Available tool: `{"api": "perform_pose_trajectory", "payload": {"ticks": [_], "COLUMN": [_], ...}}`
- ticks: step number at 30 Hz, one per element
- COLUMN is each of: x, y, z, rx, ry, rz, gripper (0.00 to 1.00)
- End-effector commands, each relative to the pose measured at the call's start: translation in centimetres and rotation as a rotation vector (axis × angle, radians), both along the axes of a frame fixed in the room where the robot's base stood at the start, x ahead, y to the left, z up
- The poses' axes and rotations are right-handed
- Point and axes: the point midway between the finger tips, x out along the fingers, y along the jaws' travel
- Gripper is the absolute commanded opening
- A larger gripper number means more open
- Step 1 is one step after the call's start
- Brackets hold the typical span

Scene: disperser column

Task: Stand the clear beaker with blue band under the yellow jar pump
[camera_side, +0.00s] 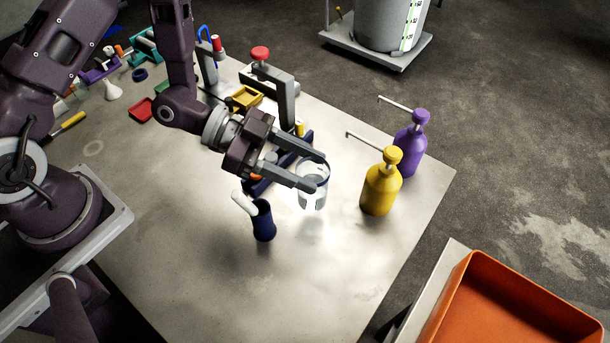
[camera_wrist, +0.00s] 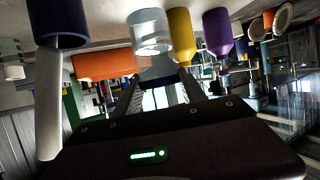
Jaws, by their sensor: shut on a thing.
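My gripper (camera_side: 320,173) is shut on the clear beaker (camera_side: 310,198), with a finger on either side of its upper part. The beaker is upright; I cannot tell whether its base touches the table. In the wrist view, which looks upside down, the clear beaker (camera_wrist: 149,32) has its dark blue band (camera_wrist: 157,70) near the fingers (camera_wrist: 160,84). The yellow jar (camera_side: 379,190) stands to the right of the beaker, apart from it. Its pump spout (camera_side: 366,142) points left and back, above the beaker's height. The yellow jar also shows in the wrist view (camera_wrist: 180,40).
A purple pump jar (camera_side: 410,148) stands behind the yellow jar. A dark blue cup (camera_side: 263,222) with a white-ended item is left of the beaker. A red-knobbed stand (camera_side: 285,95) is behind my gripper. An orange tray (camera_side: 515,310) is front right. The front table is clear.

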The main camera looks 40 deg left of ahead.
Motion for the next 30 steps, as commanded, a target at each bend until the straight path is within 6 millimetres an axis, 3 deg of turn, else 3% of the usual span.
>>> {"api": "perform_pose_trajectory", "payload": {"ticks": [12,16,24,30], "x": [0.1,1.1,5.4,6.9], "y": [0.0,0.6,4.7,6.8], "z": [4.1,5.6,9.1,9.7], "rx": [0.000,0.001,0.003,0.001], "ry": [-0.002,-0.010,-0.012,-0.002], "rz": [0.001,-0.002,-0.008,0.000], "gripper": [0.00,0.00,0.00,0.00]}}
